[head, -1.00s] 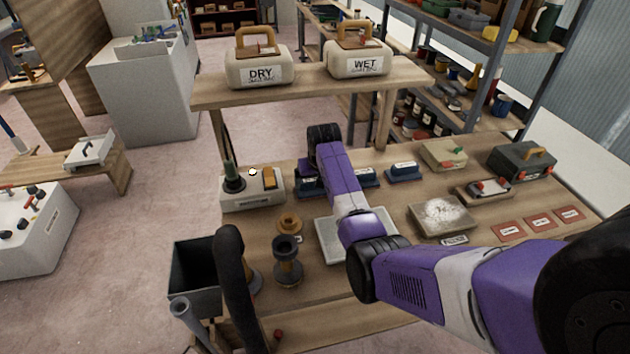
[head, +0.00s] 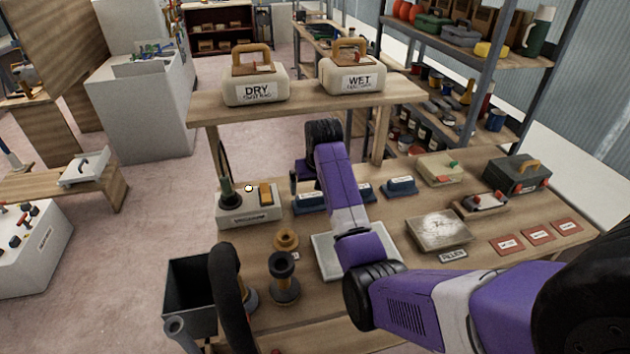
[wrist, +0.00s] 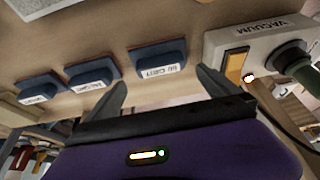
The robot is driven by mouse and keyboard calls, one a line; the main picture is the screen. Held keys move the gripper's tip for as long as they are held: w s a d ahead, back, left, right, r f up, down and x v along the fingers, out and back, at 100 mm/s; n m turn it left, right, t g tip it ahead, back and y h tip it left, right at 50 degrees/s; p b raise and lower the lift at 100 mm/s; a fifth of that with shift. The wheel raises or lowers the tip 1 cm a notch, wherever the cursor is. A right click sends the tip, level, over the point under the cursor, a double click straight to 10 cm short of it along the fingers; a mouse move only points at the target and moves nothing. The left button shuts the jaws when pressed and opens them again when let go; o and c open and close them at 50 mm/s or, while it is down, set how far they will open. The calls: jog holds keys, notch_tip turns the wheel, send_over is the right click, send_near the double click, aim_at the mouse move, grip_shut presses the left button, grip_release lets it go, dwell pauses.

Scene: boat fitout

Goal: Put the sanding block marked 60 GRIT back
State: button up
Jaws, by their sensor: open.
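The blue sanding block marked 60 GRIT (wrist: 157,60) sits on its dark blue base on the bench, nearest the vacuum unit, with its label readable. It is also the leftmost blue block (head: 311,203) in the head view. My gripper (wrist: 162,78) is open and empty. In the wrist view its two fingers appear on either side of the 60 GRIT block, with the block apart from them. In the head view my arm hides most of the gripper. Two similar blue blocks, a middle one (wrist: 92,77) and a far one (wrist: 38,92), stand in the same row.
The vacuum unit (head: 248,216) stands close beside the 60 GRIT block. A raised shelf (head: 300,107) holds the DRY case (head: 255,88) and WET case (head: 353,79).

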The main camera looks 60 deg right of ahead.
jog(key=shift+v, duration=2.15)
jog(key=w+d+r+t+h, duration=0.3)
jog(key=w+r+t+h, duration=0.2)
jog(key=r, duration=0.1)
jog(key=s+a+f+n+t+b, duration=0.1)
jog(key=s+a+n+t, duration=0.1)
jog(key=a, duration=0.6)
jog(key=s+a+f+n+t, duration=0.1)
jog(key=s+a+t, duration=0.15)
jog(key=a, duration=0.55)
jog(key=s+a+f+n+t+b, duration=0.1)
jog(key=s+a+f+n+t, duration=0.15)
jog(key=a, duration=0.55)
jog(key=s+a+f+n+y+b, duration=0.2)
jog(key=s+a+y, duration=0.6)
jog(key=s+a, duration=1.4)
jog(key=s+n+b, duration=0.1)
jog(key=s+n, duration=0.1)
jog(key=s, duration=0.1)
jog(key=shift+a, duration=0.25)
